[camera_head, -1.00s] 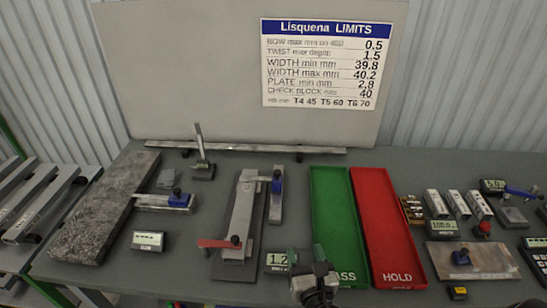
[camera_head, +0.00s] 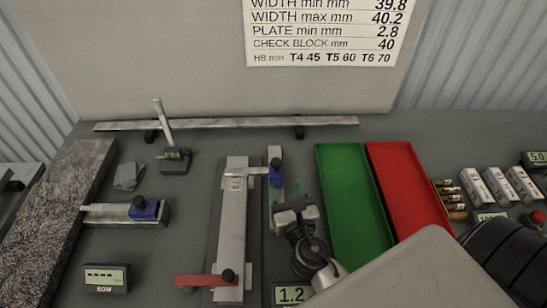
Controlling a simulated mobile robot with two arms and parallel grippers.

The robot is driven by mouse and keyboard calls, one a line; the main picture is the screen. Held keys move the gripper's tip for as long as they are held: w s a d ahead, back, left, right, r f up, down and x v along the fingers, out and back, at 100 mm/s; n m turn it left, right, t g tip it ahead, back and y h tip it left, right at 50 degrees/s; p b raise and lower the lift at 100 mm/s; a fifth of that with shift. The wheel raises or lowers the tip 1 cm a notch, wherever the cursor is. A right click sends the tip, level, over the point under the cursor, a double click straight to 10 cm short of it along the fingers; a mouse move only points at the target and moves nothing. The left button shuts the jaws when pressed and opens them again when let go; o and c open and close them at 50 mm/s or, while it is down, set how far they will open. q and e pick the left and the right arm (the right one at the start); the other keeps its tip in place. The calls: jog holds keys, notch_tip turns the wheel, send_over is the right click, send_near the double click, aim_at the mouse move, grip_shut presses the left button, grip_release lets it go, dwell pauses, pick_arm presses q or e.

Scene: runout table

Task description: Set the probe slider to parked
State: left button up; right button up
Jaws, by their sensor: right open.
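A blue slider block with a black knob (camera_head: 276,174) sits on a narrow upright grey rail (camera_head: 276,155) right of the twist fixture (camera_head: 212,230). Its thin metal arm reaches left over a long grey bar (camera_head: 232,215) on the fixture. A second blue block with a black knob (camera_head: 144,209) sits on a metal bar at the left, its arm pointing toward a granite slab. No label shows which one is the probe slider. My right gripper (camera_head: 292,194) is open and empty, just below and right of the block on the rail, apart from it. My left gripper is not in view.
A red lever (camera_head: 205,280) crosses the bar's near end. A display reading 1.2 (camera_head: 292,294) stands nearby. The granite slab (camera_head: 62,215) is at left. Green (camera_head: 350,205) and red (camera_head: 405,185) trays lie to the right. My arm covers the lower right.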

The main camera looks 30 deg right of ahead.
aim_at(278, 167)
jog(key=p+x, duration=0.1)
jog(key=x, duration=0.8)
jog(key=shift+w+r, duration=0.1)
jog(key=shift+w, duration=0.1)
grip_shut()
jog(key=x, duration=0.3)
jog(key=d+x, duration=0.1)
jog(key=x, duration=0.2)
jog(key=d+x, duration=0.1)
jog(key=x, duration=0.2)
jog(key=shift+d, duration=0.15)
jog(key=shift+w+d, duration=0.15)
jog(key=shift+w, duration=0.15)
jog(key=shift+s, duration=0.1)
